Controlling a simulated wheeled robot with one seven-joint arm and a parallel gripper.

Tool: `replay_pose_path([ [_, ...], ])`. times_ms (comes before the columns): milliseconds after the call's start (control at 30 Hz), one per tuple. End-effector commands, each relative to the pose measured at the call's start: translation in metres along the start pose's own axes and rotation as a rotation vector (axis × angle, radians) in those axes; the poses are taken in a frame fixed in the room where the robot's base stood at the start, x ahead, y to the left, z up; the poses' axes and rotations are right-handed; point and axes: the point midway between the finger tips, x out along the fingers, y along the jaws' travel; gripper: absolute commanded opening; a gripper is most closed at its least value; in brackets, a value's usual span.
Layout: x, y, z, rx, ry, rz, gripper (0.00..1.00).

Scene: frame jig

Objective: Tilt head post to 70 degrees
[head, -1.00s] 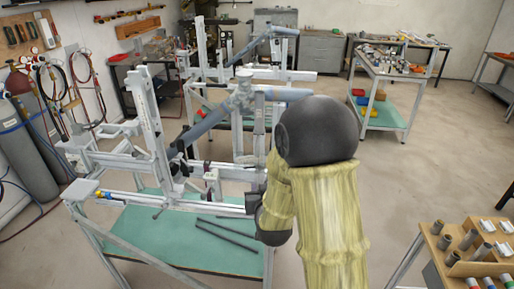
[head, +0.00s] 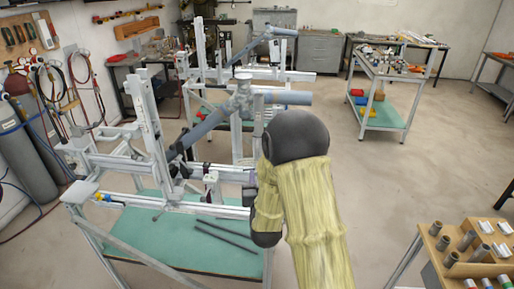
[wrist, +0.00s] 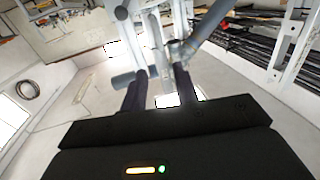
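The frame jig (head: 225,210) stands on a green-topped table, with pale metal rails and posts. A tall, slightly leaning post (head: 148,115) rises at its left; I cannot tell for sure which post is the head post. A grey-blue tube (head: 205,125) slopes up to a joint, and another tube (head: 290,97) runs right from it. My gripper is hidden behind my arm in the head view. In the wrist view my gripper (wrist: 160,85) has its two dark fingers apart, with pale post and tube parts showing beyond and between them. No contact is clear.
Two dark rods (head: 225,235) lie on the green tabletop (head: 160,235). A second similar jig (head: 225,75) stands behind. A trolley (head: 385,90) is at the back right, and a wooden rack with cylinders (head: 470,245) is at the front right. The floor between is clear.

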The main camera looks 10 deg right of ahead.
Motion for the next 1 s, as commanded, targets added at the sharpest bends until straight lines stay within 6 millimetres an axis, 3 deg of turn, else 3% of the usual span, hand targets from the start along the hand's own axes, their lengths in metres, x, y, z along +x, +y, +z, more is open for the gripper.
replay_pose_path([
  [600,0.097,0.001,-0.003,0.000,0.000,0.001,0.30],
  [1000,0.144,0.003,-0.001,0.000,-0.001,0.004,0.30],
])
